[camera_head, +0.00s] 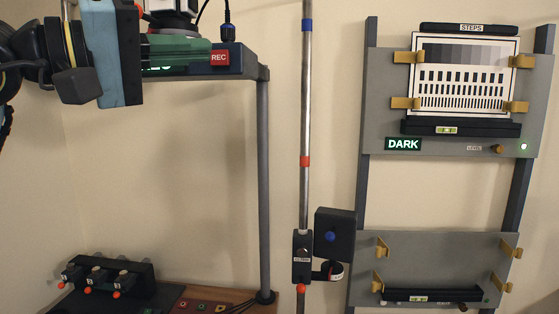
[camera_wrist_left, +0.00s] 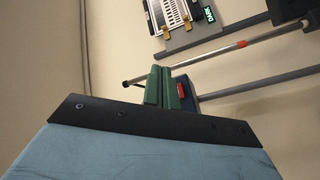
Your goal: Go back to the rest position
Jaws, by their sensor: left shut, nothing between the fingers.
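My left gripper (camera_head: 205,50) is at the upper left of the head view, its blue-grey body to the left and its green fingers pointing right. The fingers are shut with nothing between them. In the head view they overlap the upper shelf (camera_head: 240,60) and cover part of its sign, just left of the red REC label (camera_head: 220,57); whether they touch it I cannot tell. In the left wrist view the shut green fingers (camera_wrist_left: 165,78) stand beyond the gripper body. My right gripper is not in view.
A dark post (camera_head: 264,180) carries the shelf. A metal pole (camera_head: 305,120) with a black clamp (camera_head: 302,255) stands right of it. A rack with a test chart (camera_head: 465,75) and a lower empty panel (camera_head: 440,265) is at the right. Several red-tipped devices (camera_head: 97,277) sit lower left.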

